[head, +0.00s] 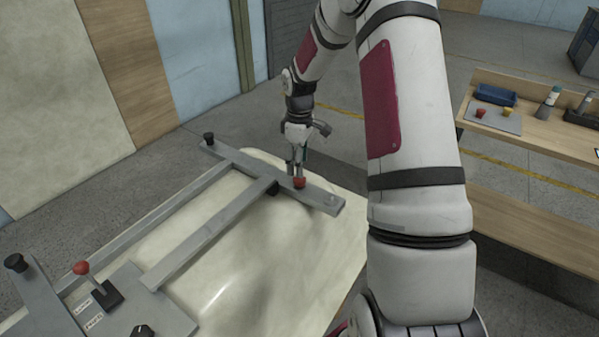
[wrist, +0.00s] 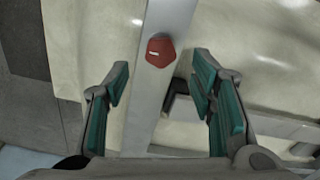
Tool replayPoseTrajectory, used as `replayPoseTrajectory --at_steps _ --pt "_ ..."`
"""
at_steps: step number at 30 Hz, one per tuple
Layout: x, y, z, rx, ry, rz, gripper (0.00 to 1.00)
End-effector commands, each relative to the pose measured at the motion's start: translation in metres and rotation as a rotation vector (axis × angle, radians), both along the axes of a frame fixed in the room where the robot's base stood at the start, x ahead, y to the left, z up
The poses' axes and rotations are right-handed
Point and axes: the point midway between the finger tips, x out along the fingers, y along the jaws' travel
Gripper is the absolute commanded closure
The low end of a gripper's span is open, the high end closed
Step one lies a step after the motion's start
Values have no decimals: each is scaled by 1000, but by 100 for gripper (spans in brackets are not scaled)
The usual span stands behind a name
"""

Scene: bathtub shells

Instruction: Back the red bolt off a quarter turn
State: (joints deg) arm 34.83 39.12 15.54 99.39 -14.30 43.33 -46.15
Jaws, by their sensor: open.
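The red bolt (head: 299,182) stands on the far grey crossbar (head: 240,168) of a frame over the cream tub shell. In the wrist view the bolt (wrist: 160,50) is a red head with a small pale mark on its left side, on the grey bar (wrist: 150,110). My gripper (head: 296,168) points down close above the bolt in the head view. In the wrist view my gripper (wrist: 162,77) is open, its teal-padded fingers spread left and right of the bar. The bolt lies beyond the fingertips, and nothing is held.
A red-knobbed lever (head: 82,268) and black knobs (head: 16,262) sit on the near frame. A dark block (head: 270,186) joins the crossbar left of the bolt.

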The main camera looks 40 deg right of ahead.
Motion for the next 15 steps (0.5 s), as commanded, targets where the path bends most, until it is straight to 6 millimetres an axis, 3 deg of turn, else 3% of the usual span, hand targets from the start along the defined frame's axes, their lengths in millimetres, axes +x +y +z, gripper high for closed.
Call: replayPoseTrajectory --at_steps 6,15 --pt "0 0 43 -1 -2 1 49" --pt "0 0 68 1 1 0 49"
